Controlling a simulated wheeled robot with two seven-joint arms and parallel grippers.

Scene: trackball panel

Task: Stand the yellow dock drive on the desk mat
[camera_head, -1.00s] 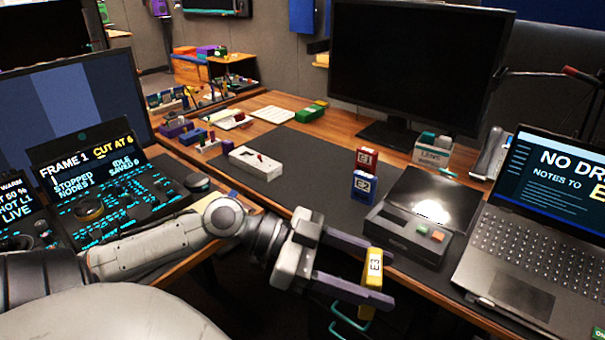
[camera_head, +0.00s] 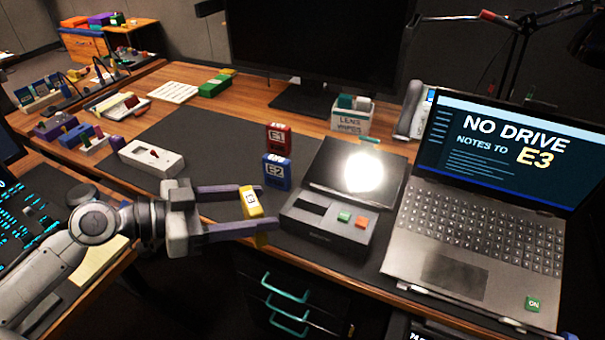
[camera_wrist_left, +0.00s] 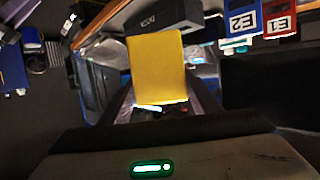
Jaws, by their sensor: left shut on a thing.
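My left gripper (camera_head: 246,209) is shut on the yellow dock drive (camera_head: 250,202), which has a white label. The drive is tilted between the fingertips, near the front edge of the desk mat (camera_head: 213,135). I cannot tell its height above the mat. In the left wrist view the yellow drive (camera_wrist_left: 158,70) fills the middle, between the fingers. A red drive marked E1 (camera_head: 278,138) and a blue drive marked E2 (camera_head: 277,172) stand on the mat, just right of and behind the held drive. My right gripper is not in view.
The grey dock (camera_head: 326,228) with green and orange buttons is right of the gripper. A laptop (camera_head: 480,200) stands farther right. A white switch box (camera_head: 152,157) sits on the mat's left. The mat is clear behind the gripper, left of the drives.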

